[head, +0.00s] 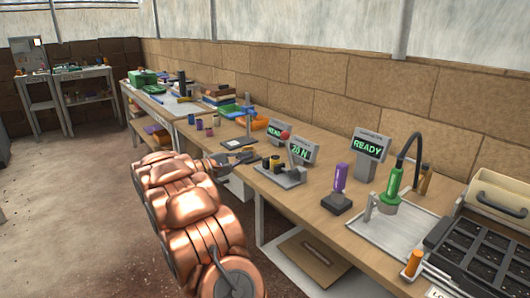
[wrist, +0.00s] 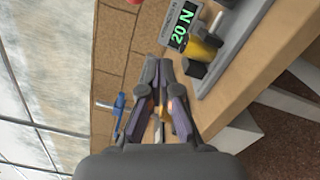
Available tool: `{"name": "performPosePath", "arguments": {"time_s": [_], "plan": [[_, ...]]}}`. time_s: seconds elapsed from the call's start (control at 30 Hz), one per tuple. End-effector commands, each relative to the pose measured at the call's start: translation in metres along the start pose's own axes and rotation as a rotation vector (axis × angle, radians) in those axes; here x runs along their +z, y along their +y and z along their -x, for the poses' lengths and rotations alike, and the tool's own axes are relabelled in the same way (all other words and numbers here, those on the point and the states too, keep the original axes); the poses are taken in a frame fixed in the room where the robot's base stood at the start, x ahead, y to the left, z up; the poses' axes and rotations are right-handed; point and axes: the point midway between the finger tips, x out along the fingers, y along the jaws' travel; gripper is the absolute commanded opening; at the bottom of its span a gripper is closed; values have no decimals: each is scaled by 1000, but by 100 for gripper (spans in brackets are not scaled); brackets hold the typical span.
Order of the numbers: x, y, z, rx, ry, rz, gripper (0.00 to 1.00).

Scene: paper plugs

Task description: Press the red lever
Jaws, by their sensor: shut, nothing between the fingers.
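The red lever knob (head: 285,135) stands at the top of a small grey device on the wooden bench in the head view. A sliver of red (wrist: 134,2) at the top edge of the wrist view is probably the same knob. The device's grey base (head: 287,180) carries a black and yellow cylinder (head: 275,162), which also shows in the wrist view (wrist: 205,46). My gripper (head: 250,155) is shut and empty, just left of the device and apart from the red knob. Its dark fingers meet in the wrist view (wrist: 163,62).
A display reading 20 N (head: 302,149) stands behind the device, with another display (head: 276,128) partly hidden. To the right are a purple tool (head: 339,178), a READY display (head: 370,145) and a green tool (head: 392,185).

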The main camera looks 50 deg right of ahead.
Motion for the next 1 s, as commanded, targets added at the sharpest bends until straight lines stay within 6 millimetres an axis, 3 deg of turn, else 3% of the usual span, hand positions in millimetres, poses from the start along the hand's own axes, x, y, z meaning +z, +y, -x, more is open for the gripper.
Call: {"name": "performPosePath", "arguments": {"time_s": [0.63,1.0], "plan": [[1,-2,-98,-3,-2,2,0],[31,-1,-103,-2,0,2,0]]}}
